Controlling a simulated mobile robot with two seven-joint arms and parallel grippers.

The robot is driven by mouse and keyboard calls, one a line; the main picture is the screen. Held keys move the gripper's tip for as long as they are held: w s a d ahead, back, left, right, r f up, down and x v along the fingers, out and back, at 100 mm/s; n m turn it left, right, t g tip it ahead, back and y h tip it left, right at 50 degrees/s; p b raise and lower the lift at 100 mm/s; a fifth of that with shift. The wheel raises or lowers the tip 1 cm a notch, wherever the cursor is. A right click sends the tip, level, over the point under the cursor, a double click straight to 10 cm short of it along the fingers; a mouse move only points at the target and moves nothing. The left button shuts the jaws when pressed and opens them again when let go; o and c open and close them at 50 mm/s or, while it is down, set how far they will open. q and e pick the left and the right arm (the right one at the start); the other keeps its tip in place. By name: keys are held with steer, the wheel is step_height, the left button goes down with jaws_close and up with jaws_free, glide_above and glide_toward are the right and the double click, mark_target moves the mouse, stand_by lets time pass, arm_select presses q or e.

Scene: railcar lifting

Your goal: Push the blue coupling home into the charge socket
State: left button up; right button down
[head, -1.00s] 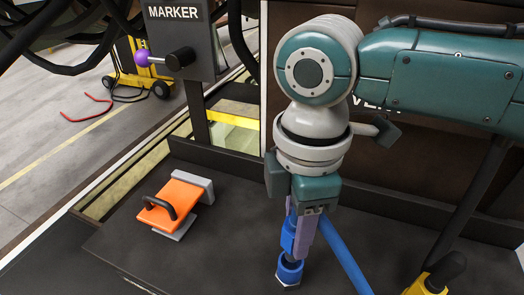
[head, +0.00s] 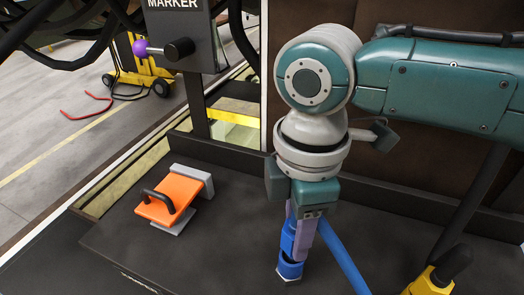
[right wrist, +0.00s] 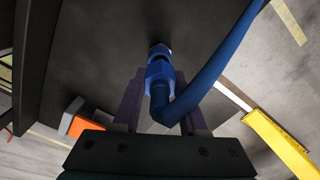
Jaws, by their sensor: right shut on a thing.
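My right gripper (head: 303,240) points down over the dark deck, its purple fingers shut on the blue coupling (head: 288,238). A blue hose runs from the coupling down to the right. Just below the fingers is a blue collar (head: 289,269) with a pale metal rim at deck level, where the charge socket appears to be. In the right wrist view the coupling (right wrist: 159,76) sits between the fingers, in line with the pale-rimmed fitting (right wrist: 158,50). I cannot tell how deep the coupling sits in it. My left gripper is out of view.
An orange block with a black handle (head: 170,199) lies on the deck to the left. A MARKER panel (head: 178,30) with a purple-knobbed lever stands behind it. A yellow and black fitting (head: 436,277) is at lower right. The deck between block and gripper is clear.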

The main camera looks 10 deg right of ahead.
steer(key=shift+f+b, duration=0.55)
steer(key=shift+f, duration=0.35)
steer(key=shift+c, duration=1.8)
jaws_free()
step_height(320, 180, up, 10)
steer(key=shift+b, duration=0.4)
